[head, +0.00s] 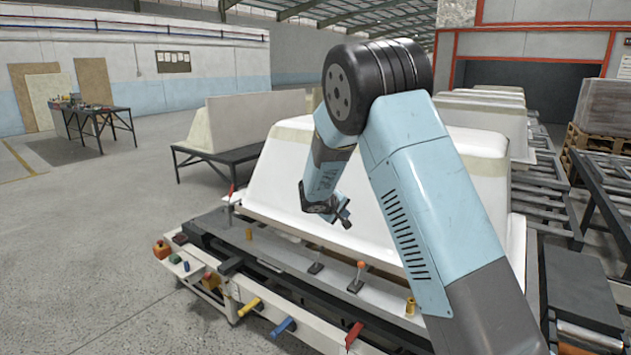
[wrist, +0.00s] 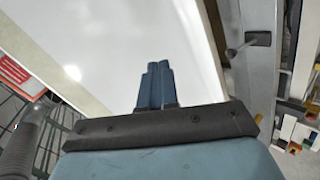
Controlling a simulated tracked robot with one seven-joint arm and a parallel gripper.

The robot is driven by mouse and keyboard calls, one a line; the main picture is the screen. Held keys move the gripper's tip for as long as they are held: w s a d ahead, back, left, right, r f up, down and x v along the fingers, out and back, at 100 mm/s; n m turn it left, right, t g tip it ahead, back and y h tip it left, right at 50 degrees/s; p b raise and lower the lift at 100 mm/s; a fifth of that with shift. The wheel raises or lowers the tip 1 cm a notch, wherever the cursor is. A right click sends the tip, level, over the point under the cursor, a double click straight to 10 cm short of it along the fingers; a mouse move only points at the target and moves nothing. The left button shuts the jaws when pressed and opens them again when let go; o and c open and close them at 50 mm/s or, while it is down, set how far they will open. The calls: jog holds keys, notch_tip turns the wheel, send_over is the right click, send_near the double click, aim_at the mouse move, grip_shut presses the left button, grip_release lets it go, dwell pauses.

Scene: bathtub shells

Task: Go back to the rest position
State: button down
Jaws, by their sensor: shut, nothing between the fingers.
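My gripper (head: 345,215) is at the end of my blue arm, in front of the near white bathtub shell (head: 285,185) in the head view. In the wrist view my gripper (wrist: 157,68) has its two blue fingers together, with nothing held between them. The white shell surface (wrist: 100,50) fills the space beyond the fingers there. I cannot tell the exact gap between the fingertips and the shell. My arm hides part of the shell in the head view.
Another shell (head: 255,118) rests on a dark table behind. Roller conveyors (head: 545,185) run at the right. The floor (head: 80,240) at left is clear.

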jog(key=s+d+r+m+g+y, duration=0.1)
jog(key=s+d+r+m+g, duration=0.15)
jog(key=s+d+r, duration=0.75)
jog(key=s+d+r+m+g, duration=0.1)
jog(key=s+d+r+m, duration=0.2)
jog(key=s+d+r, duration=0.55)
jog(key=s+a+r+m+y, duration=0.1)
jog(key=s+a+y, duration=0.1)
jog(key=s, duration=1.3)
jog(key=s+a+m+y, duration=0.1)
jog(key=s+a+y, duration=0.1)
jog(key=s, duration=1.3)
jog(key=shift+s+r+y, duration=0.25)
jog(key=shift+r+y, duration=0.15)
jog(key=shift+y, duration=0.1)
jog(key=shift+t, duration=0.25)
